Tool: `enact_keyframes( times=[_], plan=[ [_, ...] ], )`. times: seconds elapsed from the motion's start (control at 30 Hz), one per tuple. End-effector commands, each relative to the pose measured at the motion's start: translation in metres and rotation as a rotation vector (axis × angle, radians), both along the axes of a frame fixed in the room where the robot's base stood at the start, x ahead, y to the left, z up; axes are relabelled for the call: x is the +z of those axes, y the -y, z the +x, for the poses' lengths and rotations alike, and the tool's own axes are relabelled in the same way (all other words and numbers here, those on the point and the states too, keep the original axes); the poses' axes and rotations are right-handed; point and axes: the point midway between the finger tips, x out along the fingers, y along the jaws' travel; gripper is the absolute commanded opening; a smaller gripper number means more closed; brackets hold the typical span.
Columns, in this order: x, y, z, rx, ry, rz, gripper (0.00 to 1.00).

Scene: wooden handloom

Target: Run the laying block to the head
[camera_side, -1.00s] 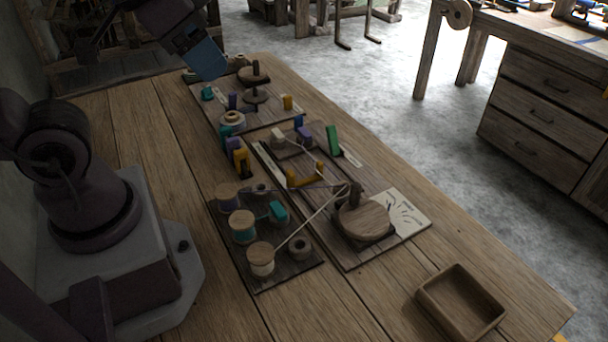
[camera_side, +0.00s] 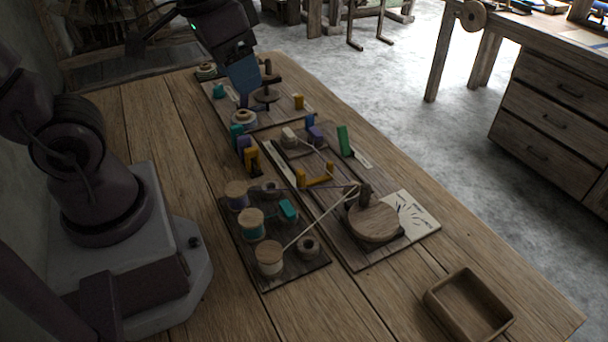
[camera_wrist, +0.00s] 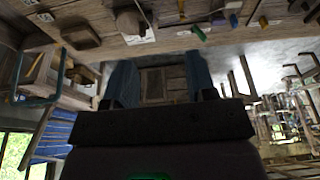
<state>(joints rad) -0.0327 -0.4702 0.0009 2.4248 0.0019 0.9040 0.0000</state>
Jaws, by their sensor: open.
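My gripper (camera_side: 243,92) is over the far end of the bench in the side view. In the wrist view, its two blue fingers (camera_wrist: 162,82) stand apart with nothing between them. The long wooden board (camera_side: 345,248) carries a round wooden disc (camera_side: 373,223) with a dark post at its near end. A yellow bracket (camera_side: 315,178) sits midway, and a pale block (camera_side: 289,136) beside a purple one (camera_side: 315,133) sits at the far end. Pale thread runs between these and the post. I cannot tell which piece is the laying block or the head.
A spool board (camera_side: 290,278) with several spools stands left of the long board. A farther board (camera_side: 278,120) under the gripper holds pegs and small knobs. A green block (camera_side: 344,140) stands at the right edge. An empty wooden tray (camera_side: 468,306) is near front right.

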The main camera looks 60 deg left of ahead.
Motion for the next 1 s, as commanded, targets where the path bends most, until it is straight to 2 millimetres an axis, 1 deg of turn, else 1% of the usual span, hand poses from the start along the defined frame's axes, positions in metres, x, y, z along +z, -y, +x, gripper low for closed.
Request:
enact_keyframes(
  times=[0.03, 0.17, 0.27, 0.37, 0.47, 0.5, 0.6, 0.7, 0.8, 0.87, 0.9, 0.97, 1.0],
  plan=[
    [-0.009, -0.003, 0.012, 0.009, -0.061, 0.000, 0.51],
    [-0.029, -0.011, 0.043, 0.020, -0.189, 0.000, 0.51],
    [-0.049, -0.018, 0.067, 0.025, -0.285, -0.002, 0.51],
    [-0.074, -0.025, 0.089, 0.028, -0.380, -0.005, 0.51],
    [-0.103, -0.033, 0.110, 0.026, -0.470, -0.009, 0.51],
    [-0.115, -0.037, 0.118, 0.025, -0.506, -0.011, 0.51],
    [-0.146, -0.044, 0.135, 0.020, -0.586, -0.015, 0.51],
    [-0.172, -0.050, 0.148, 0.009, -0.645, -0.018, 0.51],
    [-0.186, -0.055, 0.161, -0.002, -0.676, -0.017, 0.51],
    [-0.184, -0.057, 0.169, -0.012, -0.674, -0.014, 0.51],
    [-0.179, -0.057, 0.174, -0.017, -0.663, -0.011, 0.51],
    [-0.177, -0.058, 0.175, -0.025, -0.665, -0.010, 0.51],
    [-0.179, -0.058, 0.172, -0.028, -0.677, -0.012, 0.51]
  ],
)
